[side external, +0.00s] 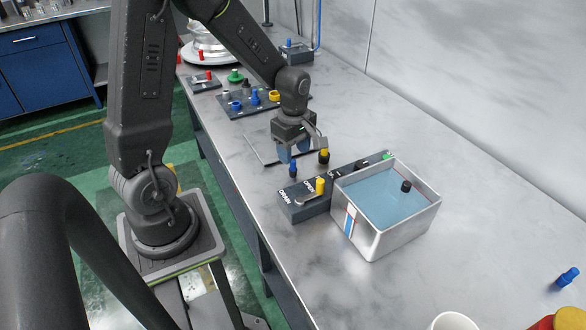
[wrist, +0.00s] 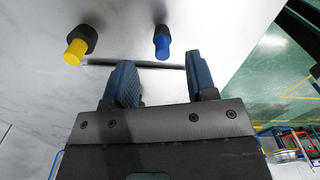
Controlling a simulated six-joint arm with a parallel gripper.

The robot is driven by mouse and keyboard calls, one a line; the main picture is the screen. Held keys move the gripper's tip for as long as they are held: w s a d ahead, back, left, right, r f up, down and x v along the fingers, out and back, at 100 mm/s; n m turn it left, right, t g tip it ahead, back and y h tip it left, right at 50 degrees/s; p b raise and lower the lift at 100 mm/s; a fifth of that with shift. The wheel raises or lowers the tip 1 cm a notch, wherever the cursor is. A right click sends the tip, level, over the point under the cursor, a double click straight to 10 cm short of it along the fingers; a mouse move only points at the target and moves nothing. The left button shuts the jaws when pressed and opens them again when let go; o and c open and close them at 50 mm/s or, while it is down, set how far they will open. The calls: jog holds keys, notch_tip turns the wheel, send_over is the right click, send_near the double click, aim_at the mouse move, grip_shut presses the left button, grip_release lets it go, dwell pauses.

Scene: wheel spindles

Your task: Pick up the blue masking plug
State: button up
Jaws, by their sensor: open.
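A blue plug with a black base (wrist: 162,43) stands on the table in the wrist view, just beyond and between my fingertips. In the side view this blue plug (side external: 293,167) stands close below my gripper (side external: 293,153). In the wrist view my gripper (wrist: 160,68) is open, with its two blue-grey fingers apart and nothing between them. A yellow plug with a black base (wrist: 79,46) lies left of the blue one in the wrist view; in the side view the yellow plug (side external: 324,156) is right of my fingers.
A grey block with a yellow-handled lever (side external: 306,206) stands just in front of the blue plug. A metal tank of bluish liquid (side external: 402,229) is to its right, with a black object (side external: 406,186) in it. A dark rack of coloured parts (side external: 235,112) stands behind. The right-hand table is mostly clear.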

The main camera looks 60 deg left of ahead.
aim_at(293, 160)
notch_tip(293, 160, down, 6)
jog(key=shift+s+d+r, duration=0.1)
jog(key=shift+r, duration=0.05)
dwell(0.3)
grip_shut()
jog(key=shift+r, duration=0.1)
dwell(0.3)
